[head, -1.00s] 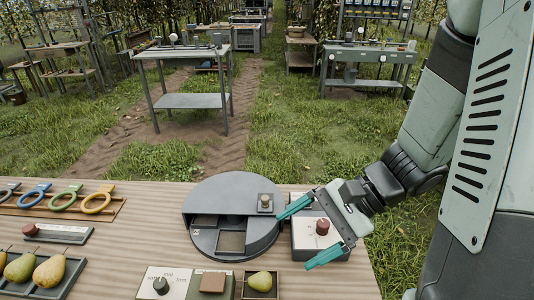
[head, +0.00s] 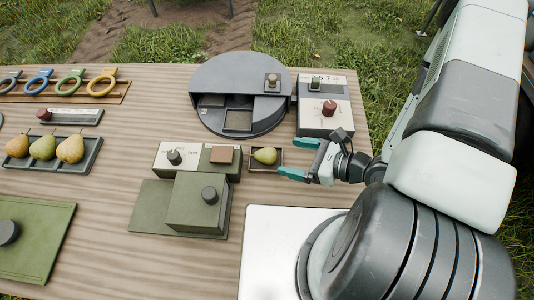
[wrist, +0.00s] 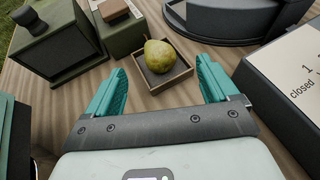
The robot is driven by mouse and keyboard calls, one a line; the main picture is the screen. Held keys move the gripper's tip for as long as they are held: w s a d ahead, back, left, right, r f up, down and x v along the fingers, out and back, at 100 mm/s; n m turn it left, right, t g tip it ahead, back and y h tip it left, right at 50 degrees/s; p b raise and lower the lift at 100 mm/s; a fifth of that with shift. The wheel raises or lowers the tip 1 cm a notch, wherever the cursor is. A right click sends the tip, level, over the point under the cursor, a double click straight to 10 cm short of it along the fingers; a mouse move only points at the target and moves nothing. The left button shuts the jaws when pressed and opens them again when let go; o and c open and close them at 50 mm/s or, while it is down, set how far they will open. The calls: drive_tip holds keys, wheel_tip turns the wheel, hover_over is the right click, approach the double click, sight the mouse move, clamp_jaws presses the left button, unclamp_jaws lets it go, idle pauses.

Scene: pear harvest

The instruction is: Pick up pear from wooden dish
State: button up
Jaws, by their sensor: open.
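A yellow-green pear (head: 265,155) sits in a small square wooden dish (head: 278,164) on the table, just right of a green box with a brown block. In the wrist view the pear (wrist: 159,56) lies in the dish (wrist: 172,82), ahead of my gripper and between the lines of its fingers. My gripper (head: 294,159) is to the right of the dish in the head view, with its teal fingers pointing at it. In the wrist view my gripper (wrist: 159,88) is open and empty, its fingers spread wider than the pear.
A round dark grey device (head: 238,100) and a box with a red knob (head: 325,108) stand behind the dish. Green boxes with knobs (head: 199,203) stand to its left and front. A tray (head: 80,168) holds several pears at the far left.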

sight(275, 154)
drive_tip(key=shift+x, duration=3.45)
drive_tip(key=shift+s, duration=0.15)
drive_tip(key=c, duration=1.2)
